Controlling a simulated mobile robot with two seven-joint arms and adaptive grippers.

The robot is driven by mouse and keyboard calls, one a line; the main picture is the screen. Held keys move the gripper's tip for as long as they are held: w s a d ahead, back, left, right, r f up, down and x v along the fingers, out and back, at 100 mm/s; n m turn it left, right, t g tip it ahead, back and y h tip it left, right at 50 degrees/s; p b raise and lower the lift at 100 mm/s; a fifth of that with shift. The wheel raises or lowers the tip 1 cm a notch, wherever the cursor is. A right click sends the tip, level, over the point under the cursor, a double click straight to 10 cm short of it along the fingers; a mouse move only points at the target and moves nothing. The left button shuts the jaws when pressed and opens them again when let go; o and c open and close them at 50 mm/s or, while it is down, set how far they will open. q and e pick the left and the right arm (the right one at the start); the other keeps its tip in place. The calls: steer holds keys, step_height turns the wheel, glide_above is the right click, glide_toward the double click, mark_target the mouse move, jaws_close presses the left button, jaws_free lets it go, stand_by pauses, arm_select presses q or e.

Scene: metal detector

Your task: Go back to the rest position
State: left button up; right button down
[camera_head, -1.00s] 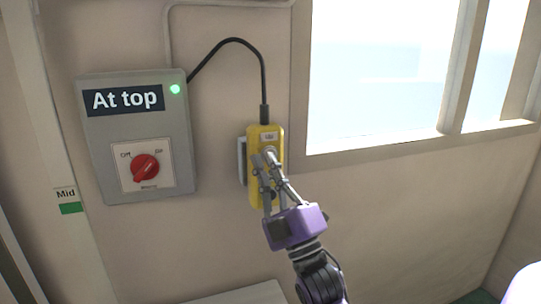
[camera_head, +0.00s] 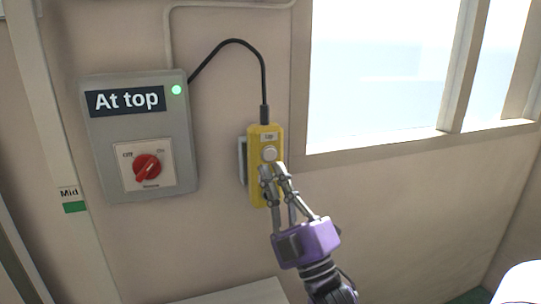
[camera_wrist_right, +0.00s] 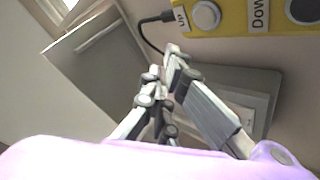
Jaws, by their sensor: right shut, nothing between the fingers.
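The yellow control pendant (camera_head: 258,135) hangs on the wall on a black cable, with a round grey button (camera_head: 269,154) under an "UP" label. In the right wrist view the pendant (camera_wrist_right: 229,17) shows at the top, with "UP" and "Down" labels. My right gripper (camera_head: 270,170) is shut and empty. Its fingertips are just below the grey button in the head view and hide the lower part of the pendant. In the wrist view the fingertips (camera_wrist_right: 175,55) appear apart from the pendant. My left gripper is not in view.
A grey control box (camera_head: 144,130) left of the pendant reads "At top", with a lit green lamp (camera_head: 176,90) and a red rotary knob (camera_head: 146,167). A window (camera_head: 385,75) is at the right. A post with a "Mid" label (camera_head: 69,193) stands at the left.

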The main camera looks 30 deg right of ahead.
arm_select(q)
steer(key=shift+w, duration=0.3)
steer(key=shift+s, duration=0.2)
